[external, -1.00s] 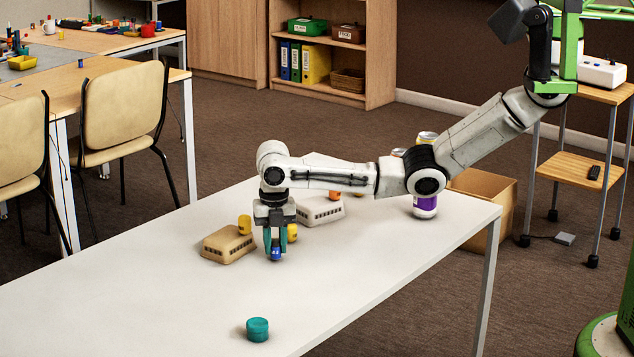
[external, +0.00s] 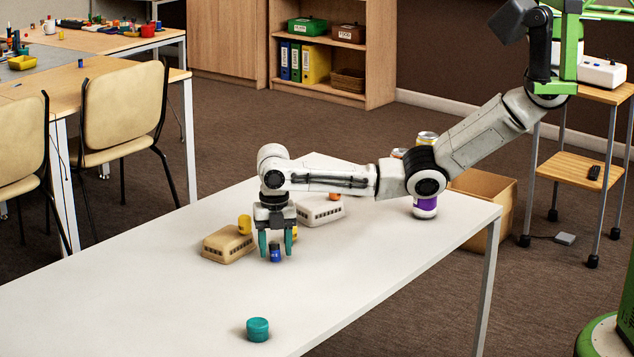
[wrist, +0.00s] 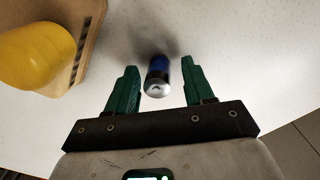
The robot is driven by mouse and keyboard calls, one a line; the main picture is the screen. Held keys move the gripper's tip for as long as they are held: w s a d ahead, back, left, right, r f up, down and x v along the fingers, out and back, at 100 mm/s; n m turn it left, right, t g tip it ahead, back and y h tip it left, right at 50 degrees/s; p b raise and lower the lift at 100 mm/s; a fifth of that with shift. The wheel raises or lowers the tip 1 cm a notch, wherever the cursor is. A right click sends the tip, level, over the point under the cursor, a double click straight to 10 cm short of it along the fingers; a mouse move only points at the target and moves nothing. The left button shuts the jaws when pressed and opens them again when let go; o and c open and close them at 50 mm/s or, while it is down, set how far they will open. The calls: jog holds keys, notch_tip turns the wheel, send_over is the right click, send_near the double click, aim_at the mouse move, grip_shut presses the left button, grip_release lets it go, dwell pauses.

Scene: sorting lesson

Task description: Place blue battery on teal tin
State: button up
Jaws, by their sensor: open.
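The blue battery (external: 275,253) stands upright on the white table, and in the wrist view the blue battery (wrist: 158,76) lies between the two fingers. My gripper (external: 275,247) is open, with a teal finger on either side of the battery. In the wrist view my gripper (wrist: 159,68) shows gaps between both fingers and the battery. The teal tin (external: 258,330) stands near the table's front edge, well apart from the gripper and with nothing on its top. The tin is not in the wrist view.
A tan slotted box (external: 228,246) with a yellow cylinder (external: 244,224) on it is just left of my gripper. A pale slotted box (external: 321,213) is behind right, with an orange item (external: 334,196). Cans (external: 425,206) stand farther right. The table between battery and tin is clear.

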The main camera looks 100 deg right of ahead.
aim_at(273, 242)
notch_tip(273, 242, up, 12)
jog(key=shift+f+p, duration=0.15)
jog(key=shift+p, duration=0.25)
jog(key=shift+o, duration=0.5)
jog(key=shift+r, duration=0.3)
jog(key=m+b, duration=0.1)
jog(key=m, duration=0.1)
jog(key=f+m+b, duration=0.1)
jog(key=m, duration=0.1)
jog(key=f+m, duration=0.1)
jog(key=m, duration=0.1)
jog(key=shift+w+m+g+b, duration=0.3)
jog(key=shift+b, duration=0.1)
jog(key=shift+a+f, duration=0.1)
jog(key=shift+f, duration=0.1)
jog(key=shift+m, duration=0.3)
notch_tip(273, 242, down, 10)
jog(key=shift+s+f+b, duration=0.15)
jog(key=shift+f+b, duration=0.1)
jog(key=shift+b, duration=0.1)
